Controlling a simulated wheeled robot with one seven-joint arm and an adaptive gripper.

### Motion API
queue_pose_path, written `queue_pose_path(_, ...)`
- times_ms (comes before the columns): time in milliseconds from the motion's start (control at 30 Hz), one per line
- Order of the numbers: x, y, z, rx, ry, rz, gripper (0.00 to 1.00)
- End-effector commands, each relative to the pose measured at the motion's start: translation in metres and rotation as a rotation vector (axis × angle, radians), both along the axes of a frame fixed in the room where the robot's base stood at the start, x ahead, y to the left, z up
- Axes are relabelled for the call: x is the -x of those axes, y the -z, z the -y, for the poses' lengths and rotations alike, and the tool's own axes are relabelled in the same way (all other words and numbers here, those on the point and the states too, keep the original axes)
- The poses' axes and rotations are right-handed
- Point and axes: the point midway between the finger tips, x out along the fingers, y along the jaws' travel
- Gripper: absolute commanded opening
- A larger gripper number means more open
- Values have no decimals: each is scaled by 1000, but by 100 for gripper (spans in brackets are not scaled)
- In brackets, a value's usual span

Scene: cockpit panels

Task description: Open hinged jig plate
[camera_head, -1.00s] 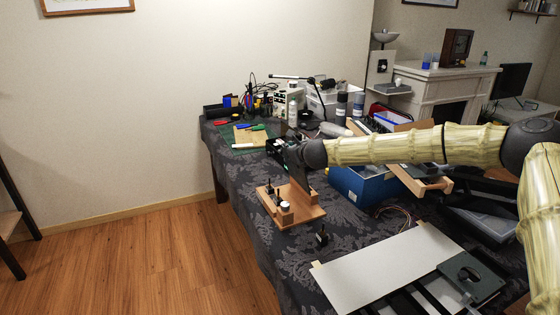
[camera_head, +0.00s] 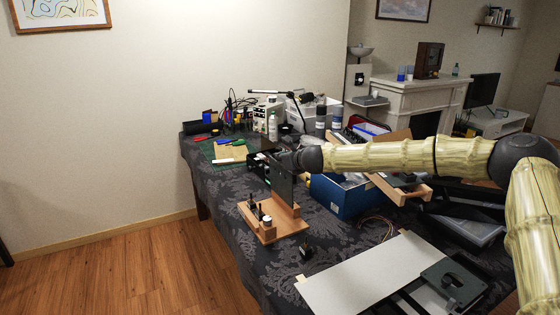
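The jig is a wooden base (camera_head: 274,231) on the near left part of the cloth-covered table, with small dark and white-topped fittings on it. A dark flat plate (camera_head: 283,186) stands roughly upright at the base's back right side. My gripper (camera_head: 262,166) is dark and sits just behind and above the plate, at the end of my arm reaching in from the right. The plate and wrist partly hide it. I cannot tell whether its fingers are open or touch the plate.
A blue box (camera_head: 345,198) stands right of the jig under my arm. A pale flat panel (camera_head: 365,274) lies in front, and a small black piece (camera_head: 306,252) sits between. Bottles, tools and a green mat (camera_head: 226,157) fill the back. Floor is clear at left.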

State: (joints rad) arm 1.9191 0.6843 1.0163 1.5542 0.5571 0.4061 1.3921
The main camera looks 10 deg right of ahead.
Motion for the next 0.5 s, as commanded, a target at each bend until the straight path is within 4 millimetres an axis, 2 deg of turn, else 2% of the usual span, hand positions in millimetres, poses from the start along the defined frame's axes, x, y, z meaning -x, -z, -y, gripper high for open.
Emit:
queue_pose_path(367,0,0,-3,0,-3,-1,14)
queue_pose_path(500,7,-3,2,-1,-1,0,14)
